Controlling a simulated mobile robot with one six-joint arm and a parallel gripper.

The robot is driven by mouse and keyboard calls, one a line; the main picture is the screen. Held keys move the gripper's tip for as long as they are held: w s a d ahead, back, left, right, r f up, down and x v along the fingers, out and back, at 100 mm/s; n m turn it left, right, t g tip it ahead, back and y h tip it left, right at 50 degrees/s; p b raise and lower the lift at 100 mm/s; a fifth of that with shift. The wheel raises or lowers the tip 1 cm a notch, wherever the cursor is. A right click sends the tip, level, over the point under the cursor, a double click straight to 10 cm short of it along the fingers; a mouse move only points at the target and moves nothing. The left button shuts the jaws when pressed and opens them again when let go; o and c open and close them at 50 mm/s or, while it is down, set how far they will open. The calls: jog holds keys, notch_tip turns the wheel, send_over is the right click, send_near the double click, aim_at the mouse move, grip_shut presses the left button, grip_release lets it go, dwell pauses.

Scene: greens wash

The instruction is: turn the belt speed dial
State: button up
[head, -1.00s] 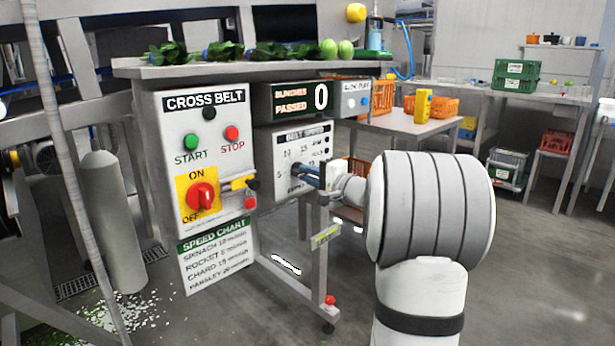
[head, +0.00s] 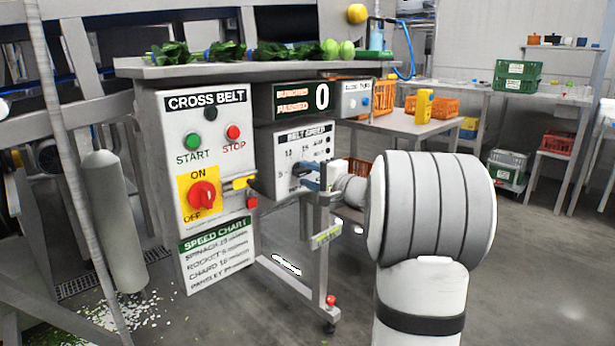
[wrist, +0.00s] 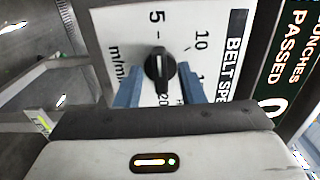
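The belt speed dial (wrist: 160,70) is a black round knob with a raised grip on the white belt speed panel (wrist: 120,22). In the wrist view its grip lies roughly along the line toward the 5 mark. My gripper (wrist: 159,80) has one blue finger on each side of the knob, with a narrow gap seeming to show on both sides. I cannot tell whether either finger touches it. In the head view my gripper (head: 308,181) is at the panel, and its fingers and wrist partly hide the dial and the lower scale.
Left of the panel is the cross belt box (head: 205,150) with green start, red stop and a red on/off switch (head: 202,195). A speed chart (head: 216,255) hangs below. The bunches passed display (head: 300,98) reads 0. A metal post (head: 325,260) stands under my gripper.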

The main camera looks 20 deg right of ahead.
jog(key=p+v, duration=0.2)
jog(key=v, duration=0.5)
jog(key=shift+s+d, duration=0.15)
jog(key=shift+s, duration=0.2)
jog(key=shift+r, duration=0.1)
jog(key=s+a+r+n+g+y+p, duration=0.1)
jog(key=s+a+r+n+g+p, duration=0.4)
jog(key=a+p, duration=0.5)
jog(key=s+a+r+n+g+y+p, duration=0.1)
jog(key=s+a+r+n+g+p, duration=0.1)
jog(key=s+a+r+g+p, duration=0.6)
jog(key=s+a+r+n+h+p, duration=0.1)
jog(key=s+r+n+h+p, duration=0.2)
jog(key=s+p, duration=0.4)
jog(key=s+a+r+n+g+h+p, duration=0.1)
jog(key=s+r+h+p, duration=0.4)
jog(key=p, duration=0.8)
jog(key=s+a+r+n, duration=0.1)
jog(key=n, duration=0.1)
jog(key=shift+s+a+r+n, duration=0.2)
jog(key=shift+s+r+n, duration=0.15)
jog(key=shift+s+n, duration=0.05)
